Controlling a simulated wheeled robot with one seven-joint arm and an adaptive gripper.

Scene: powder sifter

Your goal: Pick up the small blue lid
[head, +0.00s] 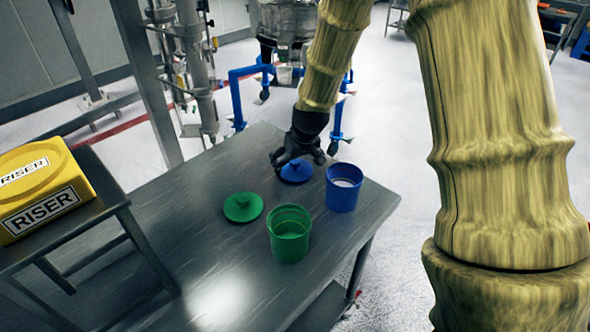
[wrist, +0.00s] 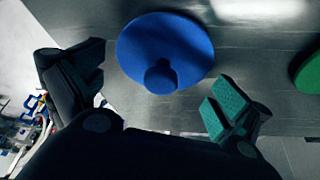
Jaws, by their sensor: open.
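The small blue lid (head: 294,172) lies on the dark metal table, at the far side, with its knob up. In the wrist view the lid (wrist: 165,50) and its knob show between and just beyond the fingers. My gripper (head: 296,158) is open over the lid, with nothing held. Its fingers also show in the wrist view (wrist: 158,90), one on each side of the lid's knob. I cannot tell the exact height of the fingertips above the table.
A blue container (head: 343,188) stands right of the lid, close to my gripper. A green container (head: 289,234) and a green lid (head: 243,207) are nearer on the table (head: 190,215). A yellow riser (head: 42,190) sits on a side stand at left.

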